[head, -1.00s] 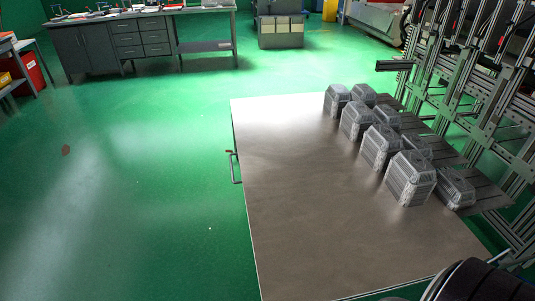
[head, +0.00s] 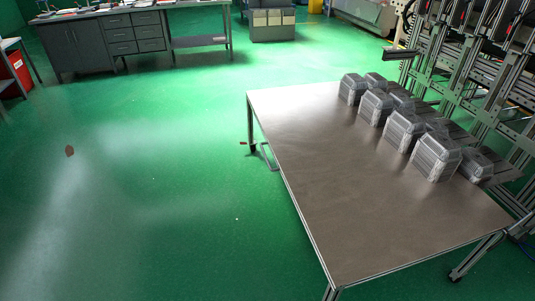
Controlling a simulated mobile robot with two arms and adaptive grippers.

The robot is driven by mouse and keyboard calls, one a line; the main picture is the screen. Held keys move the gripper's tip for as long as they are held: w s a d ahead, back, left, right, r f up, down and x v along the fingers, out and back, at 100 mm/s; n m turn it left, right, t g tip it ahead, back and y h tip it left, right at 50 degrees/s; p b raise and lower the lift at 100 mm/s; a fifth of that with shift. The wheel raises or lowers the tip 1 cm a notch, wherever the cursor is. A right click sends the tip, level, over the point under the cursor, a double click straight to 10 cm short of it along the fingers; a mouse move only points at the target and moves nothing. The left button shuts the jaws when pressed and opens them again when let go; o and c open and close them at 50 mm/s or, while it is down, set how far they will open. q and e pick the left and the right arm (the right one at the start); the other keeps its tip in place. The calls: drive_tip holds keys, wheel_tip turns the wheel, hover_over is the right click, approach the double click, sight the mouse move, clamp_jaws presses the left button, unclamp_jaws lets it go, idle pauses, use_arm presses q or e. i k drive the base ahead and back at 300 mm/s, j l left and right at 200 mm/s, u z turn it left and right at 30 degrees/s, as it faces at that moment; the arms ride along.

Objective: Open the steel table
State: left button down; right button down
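The steel table (head: 340,190) has a flat, brushed grey top and stands right of centre in the head view. A bent metal bar handle (head: 268,157) sticks out from its left side, below the top. A small red piece (head: 243,143) shows beside the far left leg. Several grey ribbed blocks (head: 437,157) stand in a row along the table's right side, with more close behind them. I see no drawer or door front on the table. Neither of my grippers is in view.
A metal frame rack (head: 465,75) stands close along the table's right side. A grey workbench with drawers (head: 135,35) and a grey cabinet (head: 272,22) are at the back. The green floor (head: 150,200) left of the table is wide and clear.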

sight(367, 213)
drive_tip(key=i+j+z, duration=0.1)
drive_tip(key=z, duration=0.7)
